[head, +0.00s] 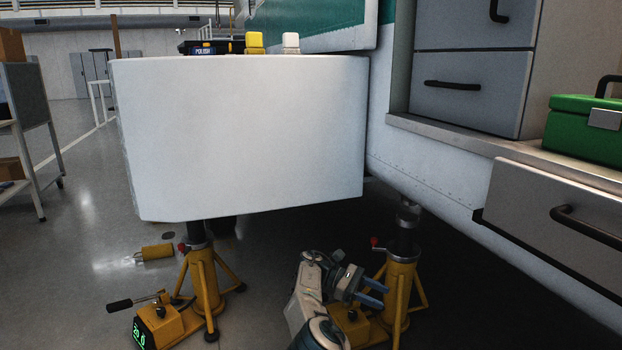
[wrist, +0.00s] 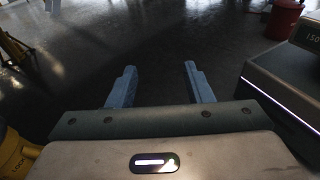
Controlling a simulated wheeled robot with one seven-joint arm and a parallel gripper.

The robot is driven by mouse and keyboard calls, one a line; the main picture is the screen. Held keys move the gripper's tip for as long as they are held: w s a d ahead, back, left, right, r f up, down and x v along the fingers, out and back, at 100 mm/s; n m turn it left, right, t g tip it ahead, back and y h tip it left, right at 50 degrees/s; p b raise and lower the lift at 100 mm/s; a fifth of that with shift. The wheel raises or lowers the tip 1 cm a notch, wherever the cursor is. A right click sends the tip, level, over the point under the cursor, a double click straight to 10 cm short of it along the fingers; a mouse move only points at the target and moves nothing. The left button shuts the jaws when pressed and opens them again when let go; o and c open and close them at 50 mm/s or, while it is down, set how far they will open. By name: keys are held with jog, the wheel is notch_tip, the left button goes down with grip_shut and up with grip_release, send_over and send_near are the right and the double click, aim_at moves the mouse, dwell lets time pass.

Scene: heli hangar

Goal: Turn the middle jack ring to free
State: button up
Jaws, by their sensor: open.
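Two yellow jacks stand under the aircraft, a left jack (head: 205,280) and a right jack (head: 400,285). Each has a dark collar and a small red knob at its top; the right knob (head: 375,242) and left knob (head: 183,247) both point left. I cannot tell which jack is the middle one, nor read the ring settings. My gripper (head: 382,293) is low, in front of the right jack in the head view, below its collar. Its blue fingers are open and empty in the wrist view (wrist: 160,72), facing dark floor. No ring shows between them.
A white aircraft panel (head: 240,135) overhangs the jacks. A yellow pump with green display (head: 150,330) and a yellow cylinder (head: 157,252) are on the floor at left. An open drawer (head: 530,215) juts out at right. A red container (wrist: 284,20) shows in the wrist view.

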jog(key=s+d+r+m+t+y+p, duration=0.1)
jog(key=s+d+r+m+y+p, duration=0.25)
jog(key=r, duration=0.55)
jog(key=s+d+r+m+t+y+p, duration=0.1)
jog(key=s+d+r+y+p, duration=0.25)
jog(key=r+p, duration=0.45)
jog(key=s+d+r+m+y+p, duration=0.25)
jog(key=s+r+p, duration=0.2)
jog(key=r, duration=0.65)
jog(key=s+a+r+m+t+y+p, duration=0.1)
jog(key=s+a+r+m+t+p, duration=0.1)
jog(key=s+a+r+p, duration=0.2)
jog(key=s+a+r+m+t+y+p, duration=0.1)
jog(key=s+a+r+t+y+p, duration=0.1)
jog(key=s+r+p, duration=0.9)
jog(key=s+a+r+m+t+y+p, duration=0.2)
jog(key=s+a+r+t+p, duration=0.2)
jog(key=s, duration=0.7)
notch_tip(320, 180, up, 5)
jog(key=a+p, duration=0.2)
jog(key=p, duration=0.1)
jog(key=shift+s+a+f+m, duration=0.15)
jog(key=shift+s+m, duration=0.1)
jog(key=shift+m, duration=0.05)
